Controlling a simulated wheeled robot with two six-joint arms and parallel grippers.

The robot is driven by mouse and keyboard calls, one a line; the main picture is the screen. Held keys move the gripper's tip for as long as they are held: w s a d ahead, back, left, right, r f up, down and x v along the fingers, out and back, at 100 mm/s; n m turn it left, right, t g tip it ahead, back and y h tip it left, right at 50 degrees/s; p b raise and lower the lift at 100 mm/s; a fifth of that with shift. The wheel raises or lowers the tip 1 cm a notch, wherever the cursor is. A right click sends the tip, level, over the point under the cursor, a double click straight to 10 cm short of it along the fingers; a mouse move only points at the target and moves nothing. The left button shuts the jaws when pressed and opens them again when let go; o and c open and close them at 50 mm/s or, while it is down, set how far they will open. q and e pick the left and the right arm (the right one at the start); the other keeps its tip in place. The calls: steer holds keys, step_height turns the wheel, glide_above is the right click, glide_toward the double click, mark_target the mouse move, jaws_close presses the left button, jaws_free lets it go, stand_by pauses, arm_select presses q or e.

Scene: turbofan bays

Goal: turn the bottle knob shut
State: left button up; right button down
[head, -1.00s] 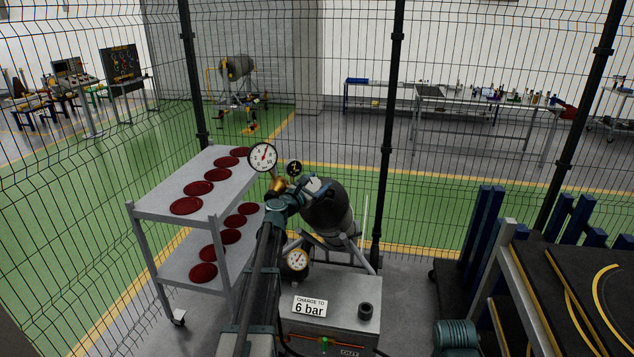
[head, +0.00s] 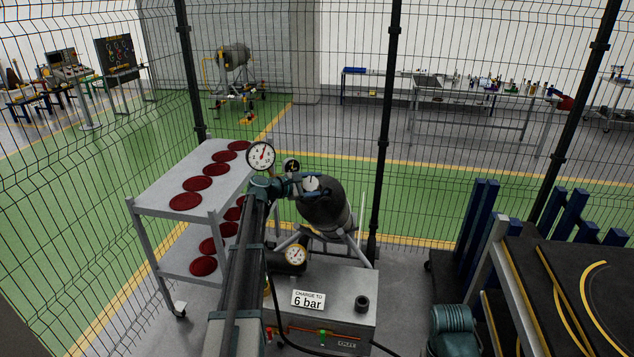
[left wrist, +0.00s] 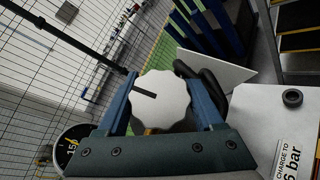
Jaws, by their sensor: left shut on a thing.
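The white fluted bottle knob (left wrist: 172,97) with a black pointer line sits between the two blue fingers of my left gripper (left wrist: 160,88) in the left wrist view. The fingers are shut on its sides. In the head view my left gripper (head: 302,186) reaches from the left over the dark grey bottle (head: 326,212), with the pale knob (head: 312,184) at its tip. A large white gauge (head: 261,155) and a small black gauge (head: 292,165) stand just behind the gripper. The bottle's valve body is mostly hidden by my arm.
A grey box (head: 335,290) labelled "CHARGE TO 6 bar" stands below, with a lower gauge (head: 296,255) beside it. A shelf trolley (head: 150,205) with dark red discs is at left. A wire fence runs behind. A rack (head: 490,262) stands at right.

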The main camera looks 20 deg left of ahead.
stand_by(0.5)
arm_select(q)
steer(key=o, duration=1.4)
steer(key=shift+c, duration=0.2)
steer(key=shift+s, duration=0.1)
steer(key=p+v, duration=0.3)
steer(key=v, duration=1)
steer(key=shift+s+a+p, duration=0.2)
steer(key=shift+a+p, duration=0.05)
steer(key=shift+p, duration=0.15)
steer(key=shift+r, duration=0.1)
